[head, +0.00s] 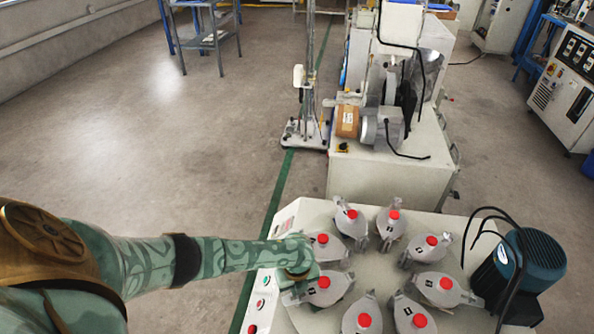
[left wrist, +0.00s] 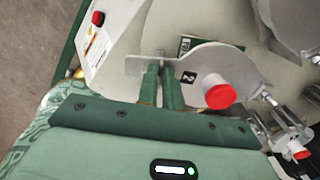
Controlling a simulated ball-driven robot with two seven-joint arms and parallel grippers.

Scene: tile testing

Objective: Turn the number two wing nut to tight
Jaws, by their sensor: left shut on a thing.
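The number two clamp unit (left wrist: 224,62) is a grey rounded holder with a black "2" label and a red-capped white knob, in the left wrist view. Its wing nut (left wrist: 137,66) is a small grey metal piece at the holder's left end. My left gripper (left wrist: 160,72) is shut on the wing nut, its two green fingers either side of it; they partly hide it. In the head view my left gripper (head: 298,274) reaches in from the left to the left side of the ring of units. My right gripper is in neither view.
Several similar red-capped units (head: 350,222) stand in a ring on the pale machine top (head: 376,268). A dark blue motor (head: 535,260) with black cables stands at the right. Buttons line the machine's left edge. Open floor lies to the left.

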